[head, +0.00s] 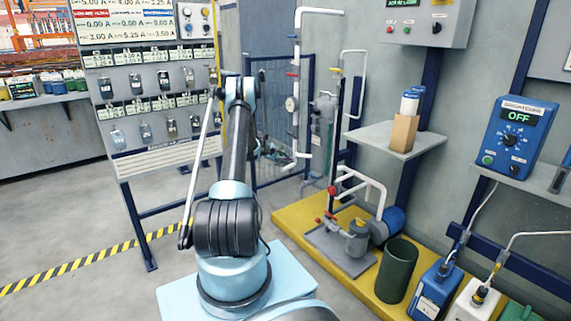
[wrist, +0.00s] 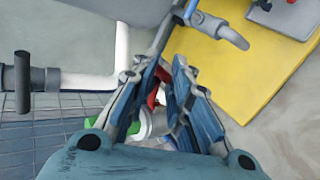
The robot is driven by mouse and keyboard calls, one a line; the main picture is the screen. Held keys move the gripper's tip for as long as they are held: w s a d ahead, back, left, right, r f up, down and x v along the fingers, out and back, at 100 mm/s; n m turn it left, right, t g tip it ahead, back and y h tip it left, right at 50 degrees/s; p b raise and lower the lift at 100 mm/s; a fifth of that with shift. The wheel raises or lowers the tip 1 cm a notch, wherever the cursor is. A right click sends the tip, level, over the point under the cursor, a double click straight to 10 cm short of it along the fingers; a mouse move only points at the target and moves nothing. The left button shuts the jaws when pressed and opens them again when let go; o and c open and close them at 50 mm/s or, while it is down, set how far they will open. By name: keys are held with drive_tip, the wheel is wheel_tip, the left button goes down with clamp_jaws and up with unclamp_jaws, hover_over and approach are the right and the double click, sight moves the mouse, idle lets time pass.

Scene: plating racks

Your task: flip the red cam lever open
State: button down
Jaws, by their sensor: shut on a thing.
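In the wrist view my gripper (wrist: 165,76) has its two blue-grey fingers close together around a red cam lever (wrist: 153,97). Only a small part of the red lever shows between the fingers; the rest is hidden, so I cannot tell its angle. A light-coloured round fitting (wrist: 148,126) lies behind it, partly covered by the left finger. In the head view my arm reaches away toward the pipework, and the gripper and lever cannot be made out behind it.
White pipes (wrist: 88,82) run beside the gripper at left, with a grey hose end (wrist: 232,37) at upper right. In the head view a panel rack (head: 150,110) stands left of my arm. A yellow platform (head: 290,222) with a pump (head: 357,238) lies at right.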

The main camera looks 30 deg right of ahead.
drive_tip(key=shift+w+a, duration=0.25)
drive_tip(key=shift+w, duration=0.35)
drive_tip(key=c, duration=1.6)
unclamp_jaws()
drive_tip(key=shift+f, duration=0.1)
drive_tip(key=shift+w+a+r, duration=0.15)
drive_tip(key=shift+a+r, duration=0.05)
drive_tip(key=shift+a, duration=0.25)
drive_tip(key=v, duration=1)
drive_tip(key=shift+s+r, duration=0.4)
